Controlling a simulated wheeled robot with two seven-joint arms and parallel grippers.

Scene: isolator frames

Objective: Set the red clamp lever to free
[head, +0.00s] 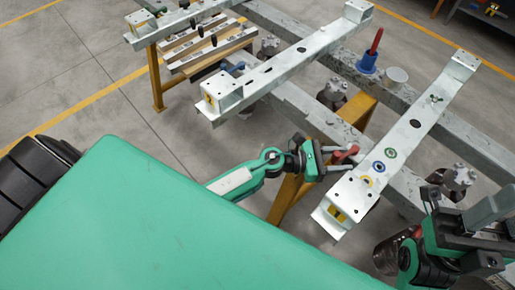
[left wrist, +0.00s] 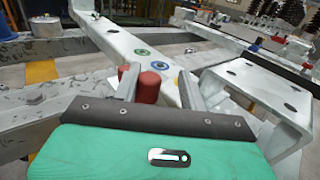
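A red clamp lever (head: 345,154) shows at my left gripper's tips, beside the near end of the right-hand pale beam (head: 408,138). My left gripper (head: 338,160) comes in from the left at the lever's height. In the left wrist view its two fingers stand apart, with a rounded red lever end (left wrist: 149,88) between them, nearer the left finger. A smaller red part (left wrist: 122,72) shows past that finger. Fingers hide part of the lever, and I cannot tell whether they touch it. My right gripper (head: 475,222) is at the lower right, its fingers unclear.
Another red lever (head: 376,42) stands upright on a blue base (head: 367,63) farther back. A second pale beam (head: 285,68) lies to the left. Yellow legs (head: 290,195) stand under the grey frame. A green and a blue ring mark the right-hand beam.

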